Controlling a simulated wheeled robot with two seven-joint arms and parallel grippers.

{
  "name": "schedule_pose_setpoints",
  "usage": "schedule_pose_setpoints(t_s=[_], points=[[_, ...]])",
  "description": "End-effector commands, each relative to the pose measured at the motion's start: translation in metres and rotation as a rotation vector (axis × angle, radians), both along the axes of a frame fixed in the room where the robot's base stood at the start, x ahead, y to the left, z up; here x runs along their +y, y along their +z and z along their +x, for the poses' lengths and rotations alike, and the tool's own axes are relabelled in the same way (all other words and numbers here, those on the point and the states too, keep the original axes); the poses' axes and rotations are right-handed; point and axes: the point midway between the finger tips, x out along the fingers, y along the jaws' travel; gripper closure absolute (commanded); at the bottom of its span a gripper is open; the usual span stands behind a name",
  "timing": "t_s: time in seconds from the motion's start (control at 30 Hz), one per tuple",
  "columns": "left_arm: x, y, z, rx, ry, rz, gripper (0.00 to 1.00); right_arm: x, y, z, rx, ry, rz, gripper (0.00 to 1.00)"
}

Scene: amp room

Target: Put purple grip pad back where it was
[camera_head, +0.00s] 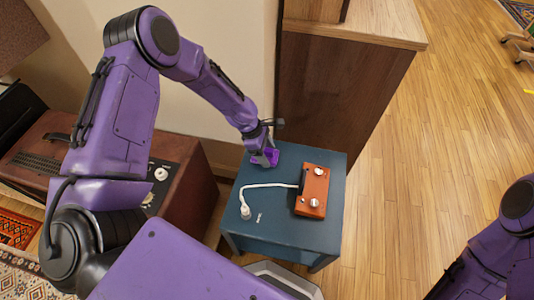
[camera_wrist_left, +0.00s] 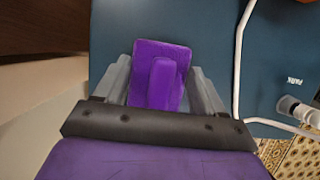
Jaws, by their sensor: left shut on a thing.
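The purple grip pad (camera_wrist_left: 172,54) is a flat rectangular plate with a raised block in its middle. My left gripper (camera_wrist_left: 165,85) is shut on it, one finger on each side of the raised block, in the left wrist view. In the head view the left gripper (camera_head: 267,155) is over the back left part of the blue table (camera_head: 265,244), with the purple pad (camera_head: 273,153) partly showing at its fingers. I cannot tell whether the pad touches the tabletop. My right arm shows at the right edge of the head view, but its gripper is out of frame.
An orange box (camera_head: 313,190) with two knobs sits on the table's right side. A white cable (camera_head: 266,186) runs from it to a white plug (camera_head: 245,211). A brown amplifier (camera_head: 185,180) stands left, and a wooden cabinet (camera_head: 335,100) stands behind. The table's front is mostly clear.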

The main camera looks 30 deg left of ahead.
Motion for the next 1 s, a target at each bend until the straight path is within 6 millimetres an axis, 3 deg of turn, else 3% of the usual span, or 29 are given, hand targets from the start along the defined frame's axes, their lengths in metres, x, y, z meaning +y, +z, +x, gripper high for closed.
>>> schedule_pose_setpoints(t_s=[0.2,0.23,0.3,0.67,1.0], points=[[0.0,-0.002,0.0,0.001,0.0,0.0,0.59,0.0,0.0,0.0,0.0,0.0,0.0,0.57],[0.0,-0.002,-0.001,0.001,0.0,0.0,0.27,0.0,0.0,0.0,0.0,0.0,0.0,0.57],[0.0,-0.002,0.0,0.001,0.0,0.0,0.05,0.0,0.0,0.0,0.0,0.0,0.0,0.57],[0.001,0.006,0.0,-0.001,-0.001,0.0,0.05,0.0,0.003,0.0,0.0,0.0,0.0,0.57],[0.031,0.083,-0.007,-0.003,0.0,0.0,0.05,0.0,0.03,0.0,0.0,0.0,0.0,0.57]])
